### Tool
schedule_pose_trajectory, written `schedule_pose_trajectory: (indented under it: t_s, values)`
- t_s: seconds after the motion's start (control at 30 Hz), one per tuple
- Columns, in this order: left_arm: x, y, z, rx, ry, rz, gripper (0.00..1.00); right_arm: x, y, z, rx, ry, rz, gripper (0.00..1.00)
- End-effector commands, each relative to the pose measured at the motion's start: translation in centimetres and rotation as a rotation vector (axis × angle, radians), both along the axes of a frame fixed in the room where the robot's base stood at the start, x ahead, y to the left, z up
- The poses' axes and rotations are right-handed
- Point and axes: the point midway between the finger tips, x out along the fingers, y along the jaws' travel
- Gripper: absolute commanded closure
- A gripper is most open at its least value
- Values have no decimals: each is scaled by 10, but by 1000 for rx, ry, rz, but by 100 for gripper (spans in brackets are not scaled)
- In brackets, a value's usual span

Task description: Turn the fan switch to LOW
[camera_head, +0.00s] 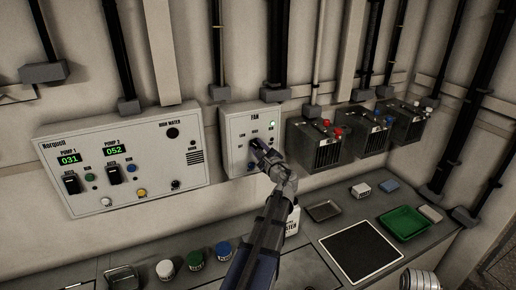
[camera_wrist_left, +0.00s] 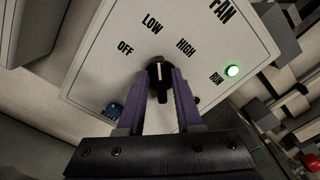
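The fan box (camera_head: 236,162) is a pale panel on the wall with labels OFF, LOW and HIGH; it also fills the top of the left wrist view (camera_wrist_left: 95,60). Its fan switch (camera_wrist_left: 162,96) is a black knob with a white pointer mark. The mark points up in the wrist view, roughly toward LOW. The green RUN lamp (camera_wrist_left: 232,71) is lit. My left gripper (camera_head: 259,150) is at the panel and hides the knob in the head view. Its purple fingers stand on both sides of the knob; whether they press on it is unclear. My right gripper is not in view.
Left of the fan box is the pump panel (camera_head: 125,170) with displays and switches. Right of it are black terminal boxes (camera_head: 315,148) with red and blue knobs. Below, the counter holds jars, a small metal tray (camera_head: 324,211) and a green tray (camera_head: 404,224).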

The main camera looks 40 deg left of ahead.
Motion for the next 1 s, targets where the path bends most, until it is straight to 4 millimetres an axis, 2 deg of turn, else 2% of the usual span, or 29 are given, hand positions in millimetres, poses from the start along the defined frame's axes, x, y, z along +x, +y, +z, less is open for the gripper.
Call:
schedule_pose_trajectory:
  t_s: [0.1,0.37,0.8,1.0]
  values:
    - [0,0,0,0,1,0,54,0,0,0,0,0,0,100]
    - [-1,-2,0,1,1,-1,54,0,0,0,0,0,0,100]
    - [-31,-59,0,1,1,-2,54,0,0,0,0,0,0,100]
    - [-36,-69,0,1,1,-1,54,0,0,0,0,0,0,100]
